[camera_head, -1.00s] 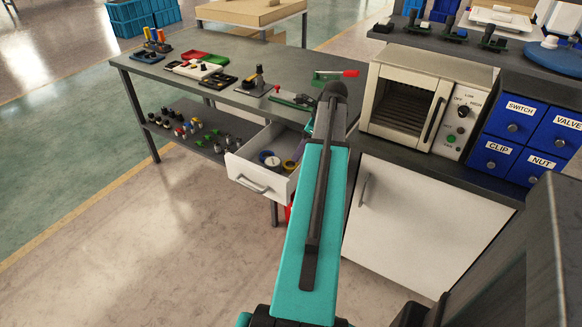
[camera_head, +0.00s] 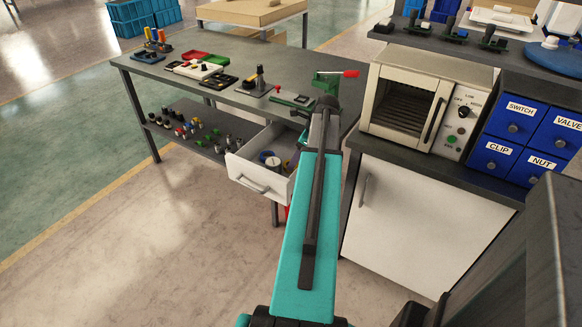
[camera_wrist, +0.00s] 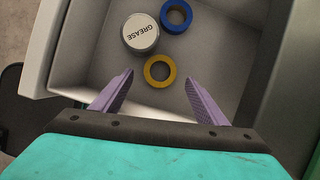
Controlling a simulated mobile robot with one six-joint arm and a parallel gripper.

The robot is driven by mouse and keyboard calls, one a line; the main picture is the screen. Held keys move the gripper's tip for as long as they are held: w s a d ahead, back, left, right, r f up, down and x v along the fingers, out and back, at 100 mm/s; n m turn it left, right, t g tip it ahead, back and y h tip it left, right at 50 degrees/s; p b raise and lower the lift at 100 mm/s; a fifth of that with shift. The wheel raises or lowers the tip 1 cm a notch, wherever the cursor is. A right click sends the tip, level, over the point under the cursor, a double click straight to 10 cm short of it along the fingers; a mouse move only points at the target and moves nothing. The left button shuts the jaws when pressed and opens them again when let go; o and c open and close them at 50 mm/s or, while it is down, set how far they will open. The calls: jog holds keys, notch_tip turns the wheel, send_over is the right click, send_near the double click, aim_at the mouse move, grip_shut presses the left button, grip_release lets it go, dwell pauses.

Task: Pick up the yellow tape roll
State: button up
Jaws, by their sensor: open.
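The yellow tape roll (camera_wrist: 148,72) lies flat in the open drawer (camera_wrist: 100,75), seen in the wrist view. A grease tin (camera_wrist: 140,32) and a blue tape roll (camera_wrist: 176,16) lie beside it, farther up in that picture. My gripper (camera_wrist: 159,80) is open and empty, its purple fingers apart on either side of the yellow roll's lower part in the picture, apparently above it. In the head view the white drawer (camera_head: 252,176) sticks out under the workbench, and my arm hides the yellow roll and the gripper.
The drawer walls stand close around the rolls. The grey workbench (camera_head: 225,62) above holds trays, tools and a green vise (camera_head: 327,84). A toaster oven (camera_head: 418,98) and blue labelled drawers (camera_head: 512,128) stand at the right. A lower shelf (camera_head: 163,127) holds small parts.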

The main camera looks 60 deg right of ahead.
jog(key=shift+x, duration=1.65)
jog(key=c, duration=1.1)
jog(key=shift+c, duration=0.2)
jog(key=shift+r, duration=0.1)
notch_tip(320, 180, up, 10)
